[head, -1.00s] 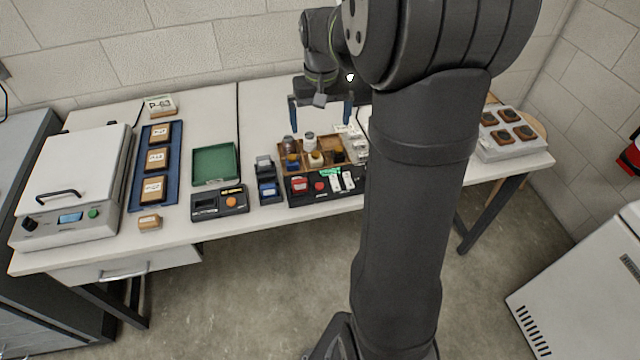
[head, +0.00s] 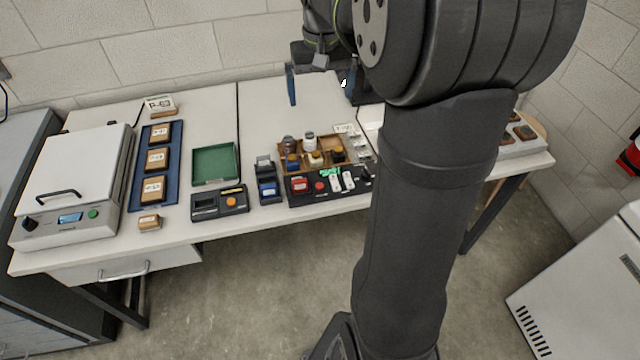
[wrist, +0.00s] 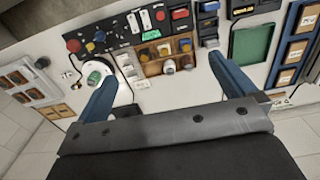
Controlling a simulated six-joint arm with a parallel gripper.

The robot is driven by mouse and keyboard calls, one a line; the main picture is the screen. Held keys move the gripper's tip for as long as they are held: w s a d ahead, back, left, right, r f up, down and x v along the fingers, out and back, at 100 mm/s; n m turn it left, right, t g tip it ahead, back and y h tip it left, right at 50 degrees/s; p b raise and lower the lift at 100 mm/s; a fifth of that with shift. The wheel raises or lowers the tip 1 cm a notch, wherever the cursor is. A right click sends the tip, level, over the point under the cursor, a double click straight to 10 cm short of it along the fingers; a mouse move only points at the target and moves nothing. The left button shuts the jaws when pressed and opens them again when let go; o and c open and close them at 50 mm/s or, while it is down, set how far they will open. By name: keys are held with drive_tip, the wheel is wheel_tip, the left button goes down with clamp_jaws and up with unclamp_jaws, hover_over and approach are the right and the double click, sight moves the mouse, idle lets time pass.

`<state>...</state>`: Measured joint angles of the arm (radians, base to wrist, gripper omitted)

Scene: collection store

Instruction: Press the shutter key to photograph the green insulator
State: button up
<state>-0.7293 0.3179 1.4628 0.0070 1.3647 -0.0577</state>
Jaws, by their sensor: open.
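A green object that looks like the green insulator (wrist: 95,78) sits on a white round stand (wrist: 124,95) in the wrist view, beside my left-hand finger. My arm hides it in the head view. A black control panel (head: 312,199) at the table's front edge carries a red button, white keys and a green label; it also shows in the wrist view (wrist: 117,38). I cannot tell which key is the shutter key. My gripper (head: 323,90) is open and empty, above the back of the table. In the wrist view its blue fingers (wrist: 162,68) are spread wide.
A wooden compartment box (head: 281,146) with several small jars stands behind the panel. The table behind the box looks clear.

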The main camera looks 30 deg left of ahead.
wheel_tip(320, 180, up, 2)
drive_tip(key=shift+r, duration=0.2)
drive_tip(key=shift+c, duration=0.2)
